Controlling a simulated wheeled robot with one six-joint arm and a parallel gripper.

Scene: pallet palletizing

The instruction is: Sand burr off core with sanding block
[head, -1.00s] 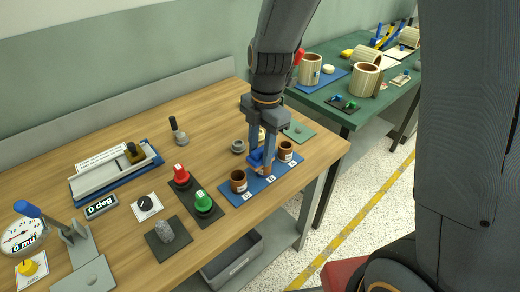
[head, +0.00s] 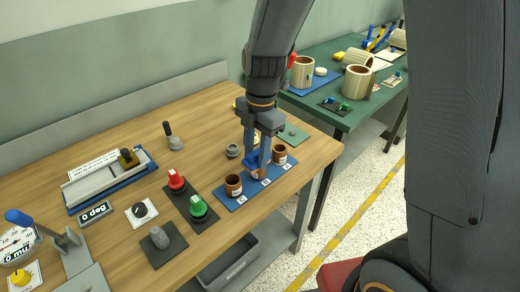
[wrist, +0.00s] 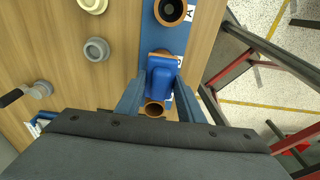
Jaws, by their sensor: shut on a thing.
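My gripper (head: 258,164) is shut on a blue sanding block (wrist: 161,78), which also shows in the head view (head: 252,158). The block is over the middle brown core (head: 258,174), mostly covering it in the wrist view; I cannot tell whether they touch. Core A (head: 279,153) and core C (head: 233,185) stand upright on either side. All three are in a row on a blue board (head: 223,198) with letter tags. I cannot make out a burr on the middle core.
A red knob (head: 176,180) and a green knob (head: 198,207) stand on dark plates left of the board. A grey ring (head: 232,151) lies behind it. A grey bin (head: 230,263) is below the table. A green table (head: 345,120) with larger cores is at right.

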